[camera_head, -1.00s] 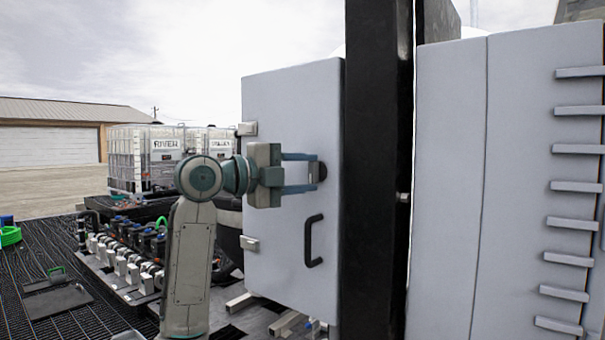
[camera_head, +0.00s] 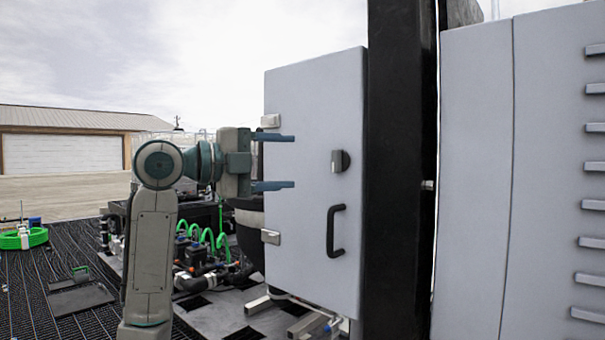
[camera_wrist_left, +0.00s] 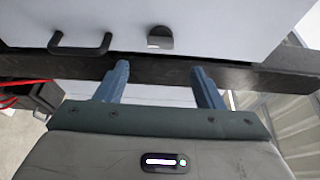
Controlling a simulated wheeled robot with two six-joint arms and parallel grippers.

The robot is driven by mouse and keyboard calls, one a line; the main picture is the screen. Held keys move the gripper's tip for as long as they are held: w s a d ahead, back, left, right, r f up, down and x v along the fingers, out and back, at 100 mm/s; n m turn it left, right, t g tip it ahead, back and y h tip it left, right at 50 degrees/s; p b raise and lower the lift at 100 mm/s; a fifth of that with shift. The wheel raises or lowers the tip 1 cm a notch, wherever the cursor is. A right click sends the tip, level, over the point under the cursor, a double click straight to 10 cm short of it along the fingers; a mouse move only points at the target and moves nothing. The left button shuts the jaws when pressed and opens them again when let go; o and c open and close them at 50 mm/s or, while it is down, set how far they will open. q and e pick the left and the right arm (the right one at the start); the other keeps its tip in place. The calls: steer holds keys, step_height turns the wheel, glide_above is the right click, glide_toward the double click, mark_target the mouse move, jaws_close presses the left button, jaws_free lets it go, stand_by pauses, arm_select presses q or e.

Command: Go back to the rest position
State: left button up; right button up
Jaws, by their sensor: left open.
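My left gripper (camera_head: 286,162) is open and empty in front of the grey cabinet door, to the left of its round dark knob (camera_head: 340,161). A clear gap separates the fingers from the knob in the head view. The grey cabinet (camera_head: 305,110) has a black bar handle (camera_head: 336,231) below the knob. In the left wrist view, the two blue fingers of the gripper (camera_wrist_left: 160,85) stand wide apart with nothing between them. The knob (camera_wrist_left: 160,38) and the handle (camera_wrist_left: 80,46) show beyond them. My right gripper is in neither view.
A black upright post (camera_head: 396,170) stands right of the cabinet, with a large grey panel (camera_head: 475,180) beyond. Valves and green hoses (camera_head: 205,238) sit low behind my left arm. Black grated floor (camera_head: 60,270) lies open at the left. A garage building (camera_head: 65,140) is far off.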

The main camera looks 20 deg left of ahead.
arm_select(q)
steer(key=shift+s+a, duration=0.4)
steer(key=shift+s, duration=0.1)
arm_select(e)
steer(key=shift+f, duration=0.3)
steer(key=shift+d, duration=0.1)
